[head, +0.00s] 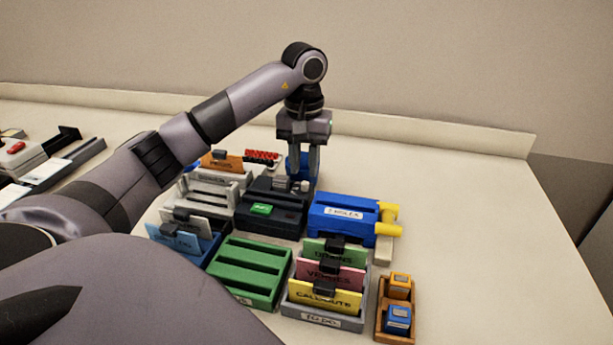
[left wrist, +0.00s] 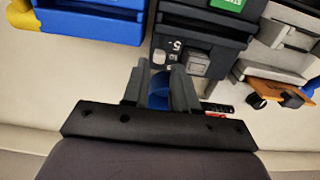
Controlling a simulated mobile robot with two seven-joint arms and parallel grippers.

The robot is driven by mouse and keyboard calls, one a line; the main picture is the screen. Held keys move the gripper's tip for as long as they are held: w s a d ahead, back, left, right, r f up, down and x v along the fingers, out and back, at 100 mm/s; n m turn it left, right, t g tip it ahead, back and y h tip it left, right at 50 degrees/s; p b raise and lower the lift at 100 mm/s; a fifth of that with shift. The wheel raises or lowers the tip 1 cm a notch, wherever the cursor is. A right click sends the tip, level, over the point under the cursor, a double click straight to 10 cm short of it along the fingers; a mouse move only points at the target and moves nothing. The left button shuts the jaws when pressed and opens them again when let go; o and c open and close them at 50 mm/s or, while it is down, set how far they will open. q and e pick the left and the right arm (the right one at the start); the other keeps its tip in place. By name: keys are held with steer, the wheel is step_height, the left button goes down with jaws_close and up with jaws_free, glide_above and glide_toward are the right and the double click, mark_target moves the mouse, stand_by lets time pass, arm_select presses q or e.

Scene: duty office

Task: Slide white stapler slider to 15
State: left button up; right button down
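The black stapler (head: 271,213) with a green label stands mid-table. It also shows in the left wrist view (left wrist: 203,38), with a scale on its end where a 5 can be read. A light grey slider block (left wrist: 196,64) sits beside the scale, and a small white knob (left wrist: 159,57) is on the other side. I cannot tell for sure which is the white slider. My left gripper (head: 304,178) points down at the stapler's far end. In the left wrist view its fingers (left wrist: 161,76) are apart with nothing held between them, close to both small parts. My right gripper is out of view.
A blue device (head: 343,226) with yellow handles stands right of the stapler. Something blue (left wrist: 160,92) shows behind the finger gap. A green rack (head: 250,272), a card holder (head: 322,318) and an orange box (head: 383,322) are in front. The table's right side is clear.

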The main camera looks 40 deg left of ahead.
mark_target(305, 182)
arm_select(q)
steer(key=shift+f, duration=1.95)
steer(key=shift+c, duration=0.3)
jaws_close()
steer(key=shift+w+a+p, duration=0.15)
steer(key=shift+w+a, duration=0.1)
steer(key=shift+w, duration=0.25)
steer(key=shift+w+a+p, duration=0.15)
steer(key=shift+w+a, duration=0.05)
steer(key=shift+w, duration=0.25)
steer(key=shift+r, duration=0.15)
steer(key=shift+a, duration=0.1)
steer(key=shift+o, duration=0.3)
jaws_free()
steer(key=shift+w, duration=0.15)
